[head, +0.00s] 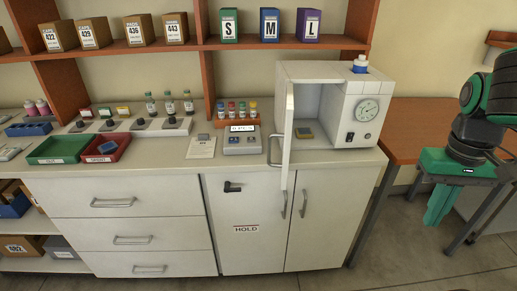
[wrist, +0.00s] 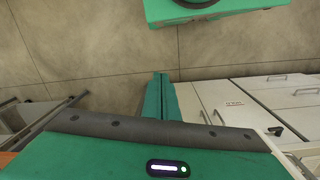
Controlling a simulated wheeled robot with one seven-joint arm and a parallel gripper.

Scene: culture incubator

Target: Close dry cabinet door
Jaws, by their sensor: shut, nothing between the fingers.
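The dry cabinet (head: 312,73) is a white box with a dial and a switch on its right panel. It stands at the right end of the counter. Its door (head: 287,135) is open, seen almost edge-on at the left of the opening and swung toward me past the counter's front edge. The door's handle (head: 273,150) is on its left face. A small dark-topped item (head: 304,133) lies inside. My gripper (head: 438,208) is shut and empty, pointing down, well right of the cabinet and apart from it. Its green fingers show together in the wrist view (wrist: 160,97).
A white-lidded jar (head: 360,65) stands on the cabinet's top. Left of the door are a small meter (head: 241,143) and a vial rack (head: 237,123). Drawers and a lower door marked HOLD (head: 246,228) are below. The floor (head: 400,250) in front of the right side is clear.

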